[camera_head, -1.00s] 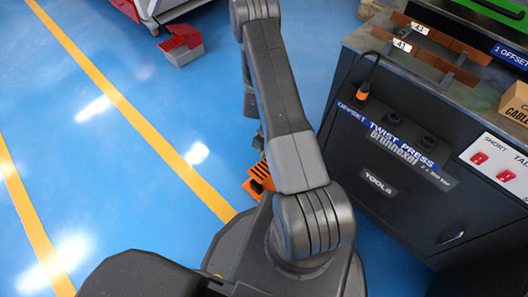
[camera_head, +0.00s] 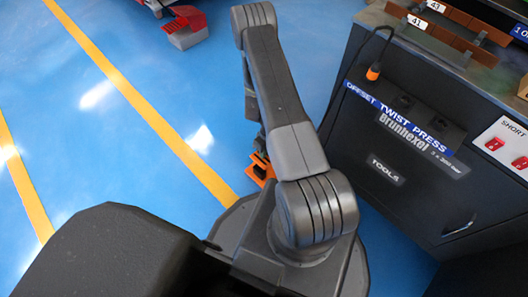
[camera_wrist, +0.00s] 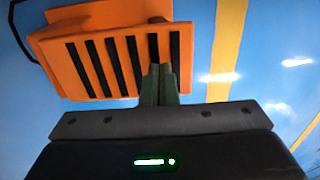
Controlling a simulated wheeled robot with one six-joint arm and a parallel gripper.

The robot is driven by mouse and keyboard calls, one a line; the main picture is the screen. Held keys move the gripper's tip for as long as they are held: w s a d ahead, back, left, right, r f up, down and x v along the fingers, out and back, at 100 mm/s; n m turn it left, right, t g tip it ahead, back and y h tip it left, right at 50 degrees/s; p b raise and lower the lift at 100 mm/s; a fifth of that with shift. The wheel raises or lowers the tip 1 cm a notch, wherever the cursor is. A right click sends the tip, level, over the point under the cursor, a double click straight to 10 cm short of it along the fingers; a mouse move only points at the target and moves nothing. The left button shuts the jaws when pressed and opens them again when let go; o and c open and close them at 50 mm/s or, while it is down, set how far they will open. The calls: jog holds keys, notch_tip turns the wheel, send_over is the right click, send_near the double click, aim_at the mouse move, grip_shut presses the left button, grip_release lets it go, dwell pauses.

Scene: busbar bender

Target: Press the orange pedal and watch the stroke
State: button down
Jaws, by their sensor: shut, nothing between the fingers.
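The orange pedal (camera_wrist: 90,60) with dark slots fills the upper left of the wrist view, on the blue floor. My gripper (camera_wrist: 160,72) is shut and empty, its fingertips over the right part of the slotted face. I cannot tell whether they touch it. In the head view the orange pedal (camera_head: 260,168) shows only in part behind my arm, at the foot of the black cabinet.
The black twist press cabinet (camera_head: 420,140) stands close on the right, with an orange-ended cable (camera_head: 374,72) on it. A red and grey pedal (camera_head: 185,28) lies at the upper left. Yellow lines (camera_head: 150,115) cross the open blue floor.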

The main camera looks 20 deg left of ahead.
aim_at(261, 160)
jog(key=shift+s+b+x, duration=0.25)
jog(key=shift+b+x, duration=1.5)
jog(key=shift+b, duration=0.55)
jog(key=shift+s+a+f+t+h, duration=0.1)
jog(key=shift+s+f+t+h, duration=0.2)
jog(key=shift+f+t, duration=0.2)
notch_tip(261, 160, up, 15)
jog(key=p, duration=0.5)
jog(key=shift+s+a+f, duration=0.2)
jog(key=shift+s+a, duration=0.05)
jog(key=shift+s, duration=0.1)
jog(key=shift+f, duration=0.1)
